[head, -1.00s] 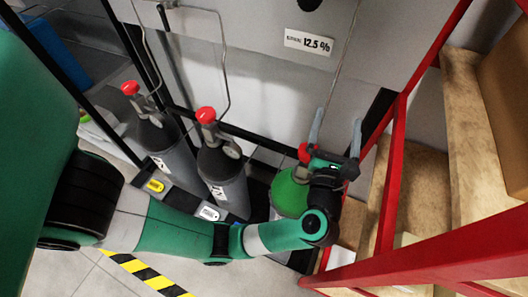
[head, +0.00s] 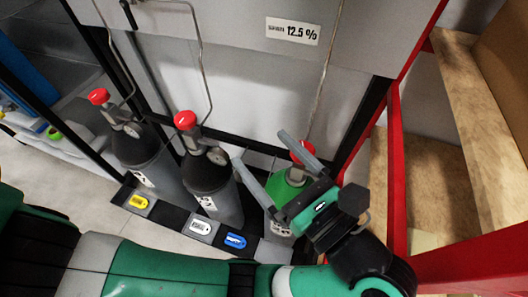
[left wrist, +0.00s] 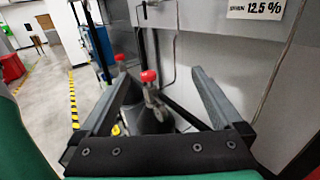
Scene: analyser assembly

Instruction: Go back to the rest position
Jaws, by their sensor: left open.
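My left gripper (head: 264,166) is open and empty in the head view, its two grey fingers spread apart. It is in front of a green-shouldered gas cylinder with a red valve cap (head: 303,151), which it partly hides. Whether it touches the cylinder I cannot tell. In the left wrist view the open fingers (left wrist: 160,90) frame a dark cylinder with a red cap (left wrist: 148,76), with nothing held between them. My right gripper is in neither view.
Two dark grey cylinders (head: 152,163) (head: 212,188) with red caps stand to the left, in a black rack with yellow, white and blue tags (head: 235,241). A red-framed shelf (head: 396,165) stands close on the right. A grey panel with a 12.5 % label (head: 293,31) is behind.

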